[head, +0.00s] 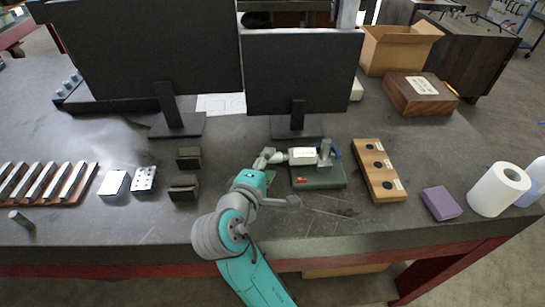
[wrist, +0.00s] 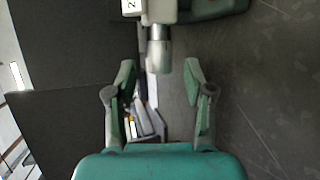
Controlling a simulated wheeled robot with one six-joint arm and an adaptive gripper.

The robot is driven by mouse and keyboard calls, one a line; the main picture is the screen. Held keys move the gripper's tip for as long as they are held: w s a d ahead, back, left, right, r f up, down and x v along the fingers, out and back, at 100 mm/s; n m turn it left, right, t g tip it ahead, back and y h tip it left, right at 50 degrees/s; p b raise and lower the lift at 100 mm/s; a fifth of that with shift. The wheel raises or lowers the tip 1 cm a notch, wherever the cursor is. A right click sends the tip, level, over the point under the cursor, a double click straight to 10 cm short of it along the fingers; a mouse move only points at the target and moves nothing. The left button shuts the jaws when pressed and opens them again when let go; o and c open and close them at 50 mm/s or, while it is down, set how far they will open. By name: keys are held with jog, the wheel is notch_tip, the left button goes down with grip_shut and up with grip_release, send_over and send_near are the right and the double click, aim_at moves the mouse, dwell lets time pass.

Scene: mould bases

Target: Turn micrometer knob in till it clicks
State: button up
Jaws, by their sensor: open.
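The micrometer (head: 302,156) sits on a green base (head: 318,178) right of my gripper in the head view. Its body has a white label, and a grey upright post stands at its right. In the wrist view the micrometer knob (wrist: 158,55) is a silver cylinder pointing down toward my gripper (wrist: 160,75). My gripper is open, with one green-padded finger on each side of the knob's end. A gap shows between each finger and the knob; I cannot tell the depth. In the head view my gripper (head: 269,158) is at the left end of the micrometer and largely hides the knob.
A wooden block with black holes (head: 378,170) stands right of the base. Dark blocks (head: 184,188) stand left of my arm. A monitor (head: 302,75) stands behind. A purple block (head: 441,203) and a paper roll (head: 497,190) are at the right.

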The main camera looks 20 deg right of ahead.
aim_at(271, 161)
jog(key=shift+x, duration=2)
grip_shut()
